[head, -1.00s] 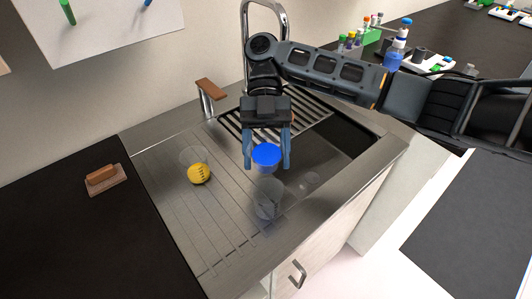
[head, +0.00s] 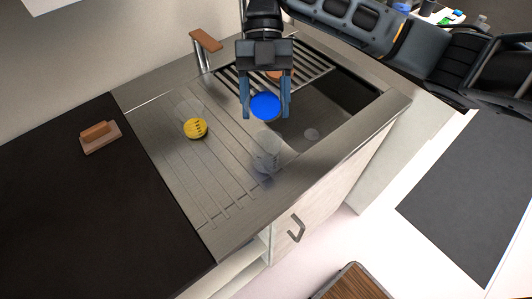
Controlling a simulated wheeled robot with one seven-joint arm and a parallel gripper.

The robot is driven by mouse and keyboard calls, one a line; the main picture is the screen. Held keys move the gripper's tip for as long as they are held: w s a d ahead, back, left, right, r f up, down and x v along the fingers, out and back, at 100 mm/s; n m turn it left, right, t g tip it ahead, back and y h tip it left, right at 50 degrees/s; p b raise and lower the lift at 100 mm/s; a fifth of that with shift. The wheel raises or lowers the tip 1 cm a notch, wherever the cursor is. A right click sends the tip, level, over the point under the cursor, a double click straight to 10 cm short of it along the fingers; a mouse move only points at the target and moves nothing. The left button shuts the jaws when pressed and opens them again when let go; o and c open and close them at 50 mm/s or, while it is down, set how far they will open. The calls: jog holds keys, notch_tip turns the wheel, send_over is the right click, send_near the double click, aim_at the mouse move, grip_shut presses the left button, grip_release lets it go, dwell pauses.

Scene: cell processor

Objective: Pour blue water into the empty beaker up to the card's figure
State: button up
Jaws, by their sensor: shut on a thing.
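My gripper (head: 265,110) is shut on a clear beaker of blue water (head: 265,106), held above the steel drainboard, with a finger on each side. The blue surface looks level, so the beaker seems about upright. A clear, empty-looking beaker (head: 265,160) stands on the drainboard, just below the held one in the picture and apart from it. A clear beaker with yellow contents and dark marks on it (head: 195,128) stands to the left. I cannot make out a card with a figure, nor read the empty beaker's scale.
The sink basin (head: 345,100) with a slatted rack (head: 228,78) lies behind and right of my gripper. A tap with a wooden handle (head: 205,40) stands at the back. A brown block (head: 99,135) lies on the black counter (head: 90,215). The ribbed drainboard (head: 215,180) is clear at its front left.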

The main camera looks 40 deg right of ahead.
jog(key=shift+f+t+h+b, duration=0.5)
jog(key=shift+f+t+b, duration=0.1)
jog(key=shift+t+b, duration=0.1)
jog(key=shift+t+h+b, duration=0.55)
jog(key=shift+t+h, duration=0.35)
jog(key=shift+t, duration=0.2)
dwell(3.0)
jog(key=shift+r+g+y+p, duration=0.3)
jog(key=shift+g+y+p, duration=0.15)
jog(key=shift+p, duration=0.4)
jog(key=shift+w+f+g+y+p, duration=0.15)
jog(key=shift+g+y+p, duration=0.3)
jog(key=shift+g+p, duration=0.25)
jog(key=r+g+y+p, duration=0.1)
jog(key=g+p, duration=0.1)
jog(key=p, duration=0.1)
jog(key=shift+y, duration=0.3)
jog(key=shift+s+a+f+g+y+b, duration=0.1)
jog(key=shift+s+f+g+y+b, duration=0.2)
jog(key=shift+g, duration=0.35)
jog(key=shift+r+y, duration=0.2)
jog(key=shift+y, duration=0.1)
